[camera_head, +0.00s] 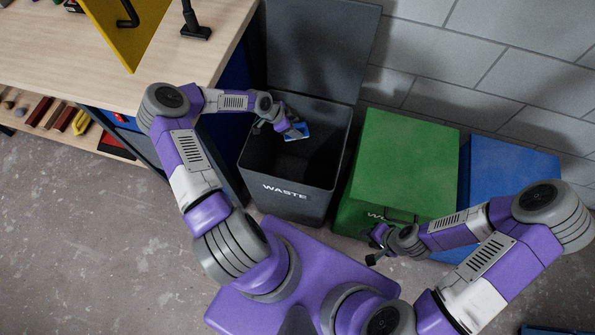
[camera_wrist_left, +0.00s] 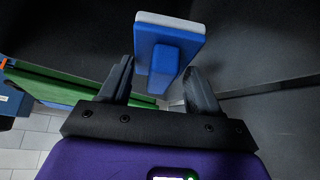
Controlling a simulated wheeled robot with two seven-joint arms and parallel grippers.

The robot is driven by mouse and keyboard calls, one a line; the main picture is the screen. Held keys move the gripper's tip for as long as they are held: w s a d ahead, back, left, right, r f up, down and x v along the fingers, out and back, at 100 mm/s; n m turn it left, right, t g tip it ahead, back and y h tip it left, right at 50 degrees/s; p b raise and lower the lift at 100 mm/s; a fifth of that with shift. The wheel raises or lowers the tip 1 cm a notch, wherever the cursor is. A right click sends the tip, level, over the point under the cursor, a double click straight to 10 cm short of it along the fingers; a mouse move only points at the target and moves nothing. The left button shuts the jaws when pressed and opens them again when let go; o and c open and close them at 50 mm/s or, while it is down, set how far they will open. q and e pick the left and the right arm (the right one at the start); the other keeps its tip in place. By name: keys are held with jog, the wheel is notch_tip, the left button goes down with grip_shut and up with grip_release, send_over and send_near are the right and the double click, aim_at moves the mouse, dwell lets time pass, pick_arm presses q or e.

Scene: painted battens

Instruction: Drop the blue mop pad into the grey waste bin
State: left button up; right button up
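The blue mop pad (camera_head: 297,132) is at the tip of my left gripper (camera_head: 287,129), in the open mouth of the grey waste bin (camera_head: 290,193). In the left wrist view the pad (camera_wrist_left: 178,30) shows a pale grey layer along its far edge and a blue block on its near side. This block sits between the two fingers of my left gripper (camera_wrist_left: 160,80), with the pad slightly tilted. The bin's lid stands up behind it, and its front reads WASTE. My right gripper (camera_head: 373,246) is empty in front of the green bin; its finger gap is unclear.
A green bin (camera_head: 405,160) with a closed lid stands right of the waste bin, and a blue bin (camera_head: 510,180) stands beyond it. A wooden workbench (camera_head: 150,90) with a yellow panel (camera_head: 125,30) is at the left. A block wall is behind; the left floor is clear.

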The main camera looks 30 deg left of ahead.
pick_arm(q)
jog(key=o, duration=0.5)
jog(key=p+v, duration=0.2)
jog(key=v, duration=0.5)
jog(key=shift+s+r, duration=0.15)
jog(key=shift+r, duration=0.15)
